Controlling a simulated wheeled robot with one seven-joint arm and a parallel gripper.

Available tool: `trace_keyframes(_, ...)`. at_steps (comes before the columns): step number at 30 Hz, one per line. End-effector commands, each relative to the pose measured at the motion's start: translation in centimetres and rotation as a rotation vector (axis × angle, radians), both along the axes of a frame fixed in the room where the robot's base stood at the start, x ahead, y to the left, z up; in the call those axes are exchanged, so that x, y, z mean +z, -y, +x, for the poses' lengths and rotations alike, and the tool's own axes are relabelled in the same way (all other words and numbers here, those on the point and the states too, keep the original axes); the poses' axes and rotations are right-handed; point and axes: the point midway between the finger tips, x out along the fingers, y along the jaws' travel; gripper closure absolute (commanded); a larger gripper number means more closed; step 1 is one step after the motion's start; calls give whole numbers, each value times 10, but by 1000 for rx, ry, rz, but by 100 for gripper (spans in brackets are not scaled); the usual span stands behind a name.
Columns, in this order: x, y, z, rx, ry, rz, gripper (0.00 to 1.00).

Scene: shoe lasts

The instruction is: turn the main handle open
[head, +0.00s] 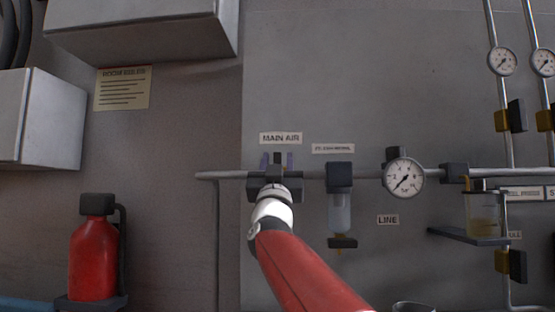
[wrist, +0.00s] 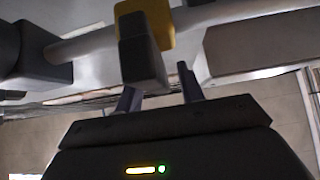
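The main handle (wrist: 143,62) is a dark block on a yellow valve body (wrist: 160,25) on a grey pipe in the wrist view. In the head view the valve sits on the pipe below the MAIN AIR label (head: 281,138), mostly hidden behind my gripper (head: 277,158). The two fingers of my gripper stand apart, one on each side of a dark piece. In the wrist view my gripper (wrist: 159,78) shows a gap between its fingers, with the handle's end at the left finger. I cannot tell whether they touch.
A filter with a clear bowl (head: 340,212) hangs just right of the valve. A round gauge (head: 404,178) and an oiler (head: 482,215) are further right. A red extinguisher (head: 93,258) stands at left. Grey boxes (head: 140,30) jut out at upper left.

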Motion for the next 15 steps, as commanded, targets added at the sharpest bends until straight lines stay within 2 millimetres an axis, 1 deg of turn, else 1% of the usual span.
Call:
trace_keyframes(4, 0, 0, 0, 0, 0, 0, 62)
trace_keyframes(5, 0, 0, 0, 0, 0, 0, 64)
trace_keyframes(13, 0, 0, 0, 0, 0, 0, 100)
trace_keyframes(15, 0, 0, 0, 0, 0, 0, 100)
